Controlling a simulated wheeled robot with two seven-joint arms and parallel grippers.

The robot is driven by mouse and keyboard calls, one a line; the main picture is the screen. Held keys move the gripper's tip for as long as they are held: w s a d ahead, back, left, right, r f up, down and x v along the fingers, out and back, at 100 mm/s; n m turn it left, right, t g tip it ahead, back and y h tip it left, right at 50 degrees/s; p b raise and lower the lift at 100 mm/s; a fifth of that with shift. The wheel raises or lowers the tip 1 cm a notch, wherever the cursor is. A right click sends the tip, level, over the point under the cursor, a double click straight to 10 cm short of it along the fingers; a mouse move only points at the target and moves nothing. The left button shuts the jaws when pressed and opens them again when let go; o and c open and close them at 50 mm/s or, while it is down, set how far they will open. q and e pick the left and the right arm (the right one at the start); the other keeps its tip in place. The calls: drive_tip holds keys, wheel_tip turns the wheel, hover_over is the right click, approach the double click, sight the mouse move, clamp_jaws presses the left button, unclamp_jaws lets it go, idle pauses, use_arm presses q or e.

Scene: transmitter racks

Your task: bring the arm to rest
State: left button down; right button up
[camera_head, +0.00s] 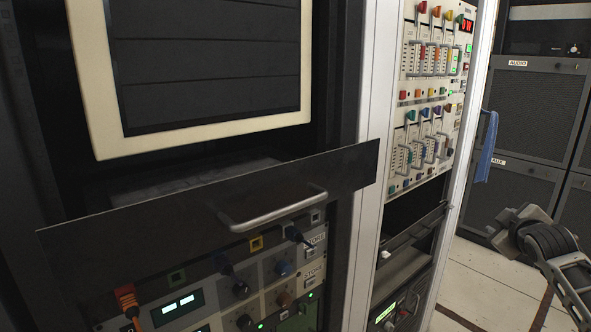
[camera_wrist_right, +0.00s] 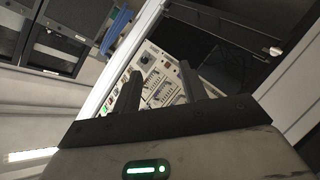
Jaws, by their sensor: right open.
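My right arm (camera_head: 552,248) shows at the right edge of the head view, in front of the floor and clear of the racks. In the right wrist view my right gripper (camera_wrist_right: 159,79) is open, its two dark fingers apart with nothing between them. Beyond the fingers lies the panel of coloured switches (camera_wrist_right: 160,88), some way off and not touched. My left gripper is in neither view.
A dark drawer front with a metal handle (camera_head: 272,209) juts from the near rack, above a panel of knobs and cables (camera_head: 240,285). A blue cloth (camera_head: 487,146) hangs beside the white rack post. Dark speaker cabinets (camera_head: 535,110) stand behind. Pale floor (camera_head: 490,280) is open at lower right.

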wheel_tip(320, 180, up, 5)
drive_tip(key=w+m+t, duration=0.1)
drive_tip(key=m+t, duration=0.1)
drive_tip(key=t, duration=0.1)
drive_tip(key=s+a+f+g+y, duration=0.25)
drive_tip(key=s+a+f, duration=0.45)
drive_tip(key=a+f, duration=0.5)
drive_tip(key=s+a+f+g+y, duration=0.1)
drive_tip(key=s+a+f+y, duration=0.35)
drive_tip(key=a+f, duration=0.75)
drive_tip(key=s+a+f+g, duration=0.1)
drive_tip(key=s+a+f, duration=0.2)
drive_tip(key=s, duration=0.4)
drive_tip(key=s+a+f+m+g, duration=0.1)
drive_tip(key=s+a+f, duration=0.2)
drive_tip(key=s, duration=0.5)
drive_tip(key=s+a+f+g, duration=0.1)
drive_tip(key=s+a+f, duration=0.1)
drive_tip(key=s+a, duration=0.3)
drive_tip(key=s, duration=0.3)
drive_tip(key=shift+a+f+m+y, duration=0.3)
drive_tip(key=shift+f+m+y, duration=0.1)
